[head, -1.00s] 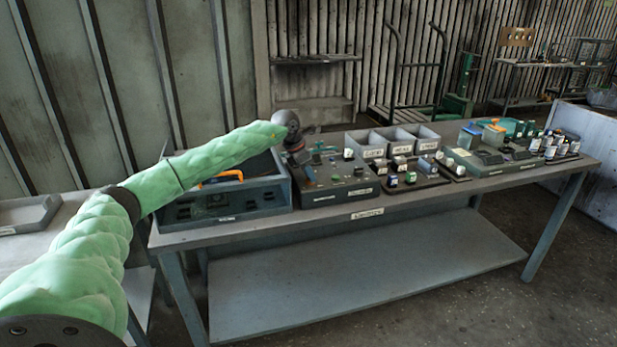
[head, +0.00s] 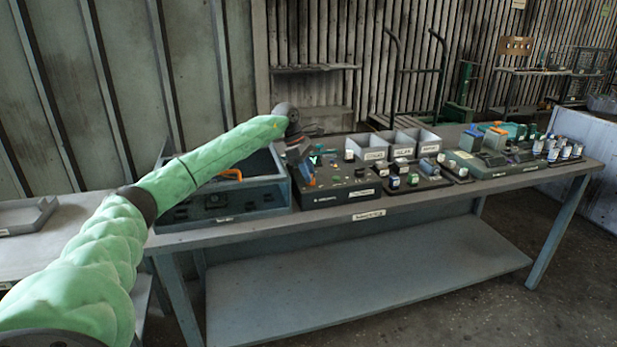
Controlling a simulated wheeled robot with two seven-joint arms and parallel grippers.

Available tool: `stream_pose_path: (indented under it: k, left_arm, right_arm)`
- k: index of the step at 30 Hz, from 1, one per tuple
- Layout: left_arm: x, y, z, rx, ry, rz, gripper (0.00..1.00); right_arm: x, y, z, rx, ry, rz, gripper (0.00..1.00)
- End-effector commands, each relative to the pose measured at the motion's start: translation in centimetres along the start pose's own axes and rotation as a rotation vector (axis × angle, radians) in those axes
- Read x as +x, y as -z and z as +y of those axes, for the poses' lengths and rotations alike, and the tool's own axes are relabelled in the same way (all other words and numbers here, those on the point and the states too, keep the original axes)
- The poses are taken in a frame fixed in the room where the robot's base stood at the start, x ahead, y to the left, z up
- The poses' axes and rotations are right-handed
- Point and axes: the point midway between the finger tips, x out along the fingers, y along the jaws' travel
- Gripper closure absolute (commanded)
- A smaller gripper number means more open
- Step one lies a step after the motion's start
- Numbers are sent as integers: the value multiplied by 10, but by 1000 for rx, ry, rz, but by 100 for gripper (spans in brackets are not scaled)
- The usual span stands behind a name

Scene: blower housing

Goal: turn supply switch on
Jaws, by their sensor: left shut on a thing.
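The dark control panel (head: 345,188) stands on the bench, just right of the blue-grey crate, with several small knobs and buttons on its top. My left gripper (head: 303,160) reaches over the panel's left back part, pointing down. It is shut on a small part there, which I take to be the supply switch; the jaws and the wrist largely hide it. The switch's exact position is too small to tell. My right gripper is not in view.
The blue-grey crate (head: 222,201) with an orange handle stands left of the panel. Three grey bins (head: 429,136) stand behind small parts trays to the right. A green case (head: 490,168) and several bottles crowd the bench's right end. The lower shelf (head: 370,275) is bare.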

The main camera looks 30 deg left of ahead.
Motion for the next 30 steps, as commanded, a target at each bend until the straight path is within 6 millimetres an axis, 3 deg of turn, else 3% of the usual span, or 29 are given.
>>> stream_pose_path:
  k: [12,29,30]
  left_arm:
    - [-3,0,2,175,68,0,93]
    - [-3,0,3,200,77,0,93]
    - [-3,0,3,200,77,0,65]
  right_arm:
    - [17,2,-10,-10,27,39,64]
    - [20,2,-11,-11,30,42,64]
    - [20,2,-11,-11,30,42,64]
